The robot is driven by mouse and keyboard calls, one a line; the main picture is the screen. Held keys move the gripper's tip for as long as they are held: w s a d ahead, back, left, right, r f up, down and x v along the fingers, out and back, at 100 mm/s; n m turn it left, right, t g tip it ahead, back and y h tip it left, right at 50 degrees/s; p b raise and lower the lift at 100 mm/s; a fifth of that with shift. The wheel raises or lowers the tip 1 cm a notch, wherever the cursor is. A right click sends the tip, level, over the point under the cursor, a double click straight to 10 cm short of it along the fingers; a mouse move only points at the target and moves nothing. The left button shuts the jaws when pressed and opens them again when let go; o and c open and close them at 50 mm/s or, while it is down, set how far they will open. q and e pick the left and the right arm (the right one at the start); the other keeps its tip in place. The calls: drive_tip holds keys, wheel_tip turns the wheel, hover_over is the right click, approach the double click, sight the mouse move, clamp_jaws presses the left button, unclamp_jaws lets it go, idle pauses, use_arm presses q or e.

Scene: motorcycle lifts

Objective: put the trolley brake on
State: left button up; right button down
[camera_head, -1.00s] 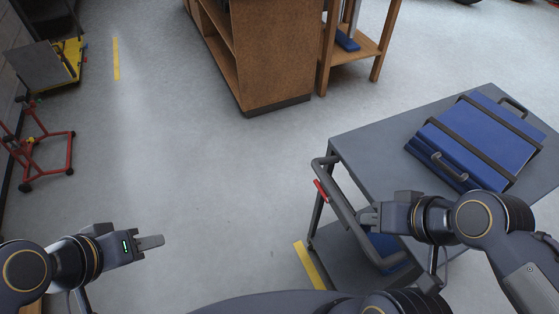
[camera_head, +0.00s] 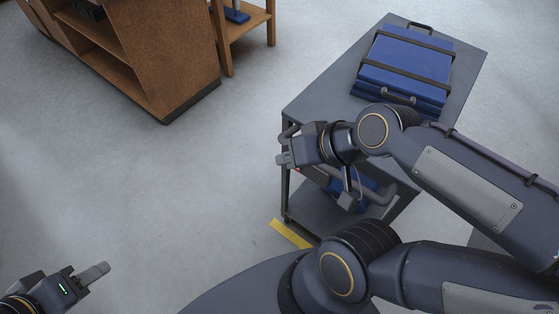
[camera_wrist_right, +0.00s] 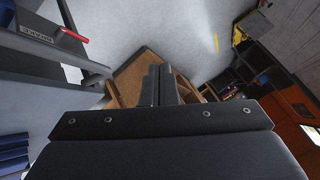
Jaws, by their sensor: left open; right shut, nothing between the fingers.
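The grey trolley (camera_head: 330,92) stands right of centre, with its push handle (camera_head: 383,206) on the near side. Its red brake lever (camera_wrist_right: 73,34) shows at upper left in the right wrist view, next to a lettered label (camera_wrist_right: 37,32). In the head view, only a speck of red shows beneath my right gripper (camera_head: 281,160). That gripper is shut and empty, over the left end of the handle. In the wrist view, its closed fingers (camera_wrist_right: 160,84) are to the right of the lever, apart from it. My left gripper (camera_head: 98,271) is open at lower left, away from the trolley.
A strapped blue case (camera_head: 405,65) lies on the trolley top. A blue object sits on the lower shelf, partly hidden. A wooden cabinet (camera_head: 150,55) stands at upper left. Yellow floor tape (camera_head: 290,234) lies by the trolley. The floor left of the trolley is clear.

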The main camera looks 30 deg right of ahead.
drive_tip(key=w+a+m+t+b, duration=0.2)
drive_tip(key=w, duration=0.6)
drive_tip(key=w+a+m+t+b, duration=0.2)
drive_tip(key=w+t, duration=0.1)
drive_tip(key=w, duration=0.5)
drive_tip(key=w+d+f+m+h+b, duration=0.1)
drive_tip(key=w+f+m+h+b, duration=0.25)
drive_tip(key=w+f, duration=0.25)
drive_tip(key=s+d+f+m+g+h+b, duration=0.1)
drive_tip(key=s+f+m+g+h, duration=0.1)
drive_tip(key=f, duration=0.5)
drive_tip(key=s+d+f+m+g+h+b, duration=0.1)
drive_tip(key=s+d+f+m+g+h, duration=0.1)
drive_tip(key=s+f+g+h, duration=0.3)
wheel_tip(320, 180, down, 3)
drive_tip(key=h, duration=0.4)
drive_tip(key=shift+s+f+g+b, duration=0.2)
drive_tip(key=shift+g+b, duration=0.15)
drive_tip(key=shift+g, duration=0.05)
drive_tip(key=shift+d+f+h, duration=0.1)
drive_tip(key=shift+h, duration=0.15)
